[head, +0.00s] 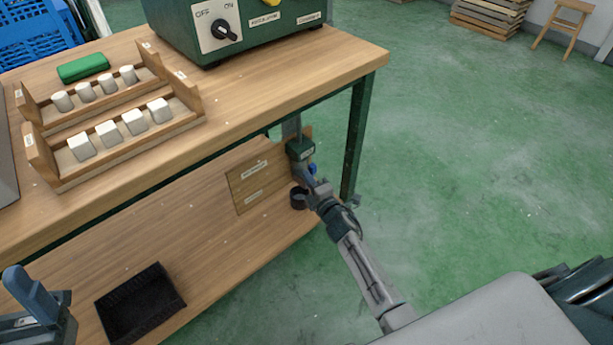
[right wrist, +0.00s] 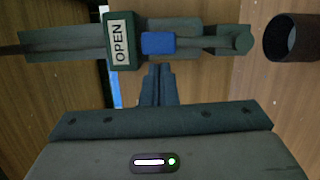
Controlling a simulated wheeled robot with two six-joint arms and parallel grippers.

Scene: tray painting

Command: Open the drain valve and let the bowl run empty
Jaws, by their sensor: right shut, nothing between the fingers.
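The drain valve (head: 300,149) hangs under the tabletop below the green machine. In the right wrist view it is a dark green body with a plate reading OPEN (right wrist: 119,42). Its blue handle (right wrist: 158,43) lies just right of that plate, and shows as a small blue patch in the head view (head: 312,169). My right gripper (right wrist: 156,70) is shut and empty, with its fingertips at the blue handle's edge. I cannot tell if they touch it. My left gripper (head: 35,297) is at the lower left, only partly in view. The bowl is not seen.
The green machine (head: 264,45) has a switch knob (head: 226,30). Wooden racks (head: 125,163) of white pieces stand on the tabletop. A dark round container (head: 298,198) is below the valve, by a labelled board (head: 249,199). A black tray (head: 140,304) lies on the lower shelf.

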